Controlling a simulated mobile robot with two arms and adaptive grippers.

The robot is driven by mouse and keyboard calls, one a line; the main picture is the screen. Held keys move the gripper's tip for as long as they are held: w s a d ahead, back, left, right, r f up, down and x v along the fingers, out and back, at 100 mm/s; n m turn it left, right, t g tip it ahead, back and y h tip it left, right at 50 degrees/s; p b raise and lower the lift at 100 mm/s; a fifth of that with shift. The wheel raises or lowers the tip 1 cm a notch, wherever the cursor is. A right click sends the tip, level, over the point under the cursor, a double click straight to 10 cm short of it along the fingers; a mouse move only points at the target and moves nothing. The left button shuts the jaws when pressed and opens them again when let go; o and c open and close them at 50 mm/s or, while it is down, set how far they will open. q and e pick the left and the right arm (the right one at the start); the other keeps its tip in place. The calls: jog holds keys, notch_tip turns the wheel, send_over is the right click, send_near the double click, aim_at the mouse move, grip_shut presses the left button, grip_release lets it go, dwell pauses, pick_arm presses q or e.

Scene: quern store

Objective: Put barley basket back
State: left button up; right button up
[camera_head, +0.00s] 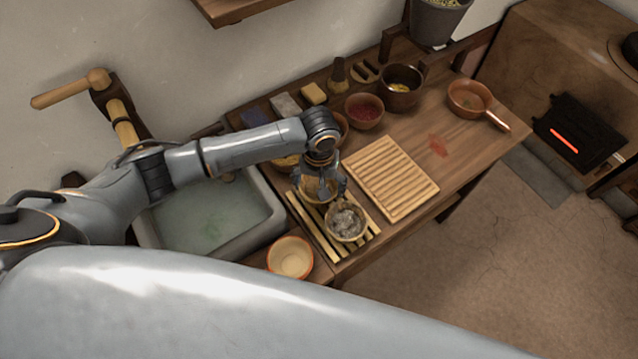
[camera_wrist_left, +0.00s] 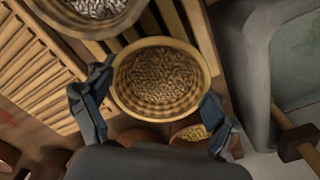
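A round woven basket of pale brown grain (camera_wrist_left: 160,78), likely the barley basket, sits between the spread fingers of my left gripper (camera_wrist_left: 155,88). The fingertips are close to its rim on opposite sides. I cannot tell whether they press on it. In the head view my left gripper (camera_head: 321,184) points down over this basket (camera_head: 316,192), partly hiding it, at the slatted rack (camera_head: 312,228). Whether the basket rests on the rack or is lifted is unclear. My right gripper is not in view.
A basket with grey contents (camera_head: 346,223) stands on the rack close to my gripper. A larger slatted board (camera_head: 391,178) lies to the right, a sink (camera_head: 212,217) to the left and an orange-rimmed bowl (camera_head: 290,257) in front. Several bowls line the back.

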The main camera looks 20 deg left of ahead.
pick_arm(q)
jog(key=shift+o, duration=1.2)
notch_tip(320, 180, up, 12)
jog(key=shift+r, duration=0.2)
jog(key=shift+s+f, duration=0.1)
